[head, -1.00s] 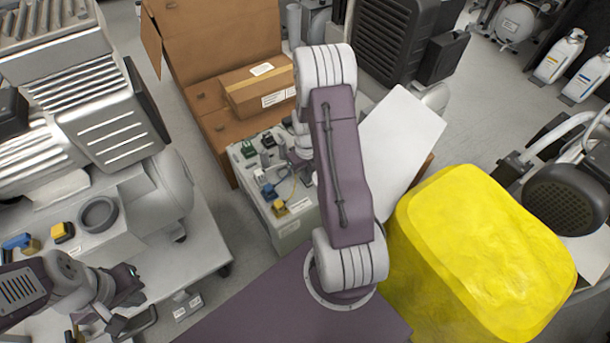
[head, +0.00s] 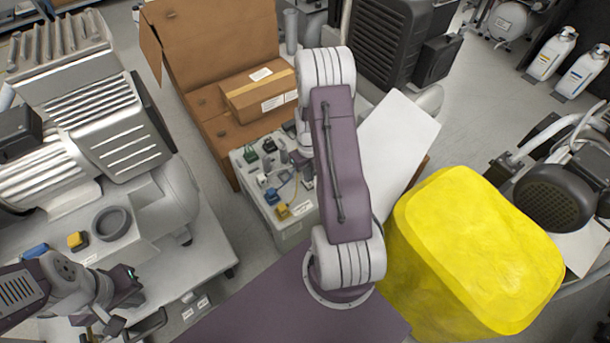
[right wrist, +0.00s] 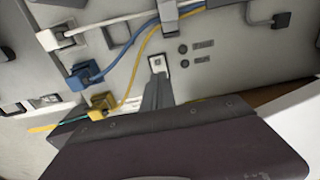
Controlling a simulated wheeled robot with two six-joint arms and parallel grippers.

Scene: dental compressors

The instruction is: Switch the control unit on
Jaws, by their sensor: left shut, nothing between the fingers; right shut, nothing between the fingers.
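The control unit is a grey box (head: 289,234) with coloured plugs on its top panel, just left of my right arm in the head view. In the right wrist view its grey panel (right wrist: 225,75) fills the upper part, with a small pale switch (right wrist: 156,62) near the middle. My right gripper (right wrist: 157,80) is shut and empty, its tips just below the switch in the picture; I cannot tell whether they touch it. In the head view my right arm mostly hides this gripper. My left gripper (head: 136,283) is shut and empty at lower left, by the compressor bench.
White, blue (right wrist: 84,75) and yellow plugs with cables sit left of and above the switch. A large compressor (head: 120,130) stands at left, cardboard boxes (head: 215,60) behind the unit. A yellow bulky object (head: 475,250) stands at right, beside a white panel (head: 400,145).

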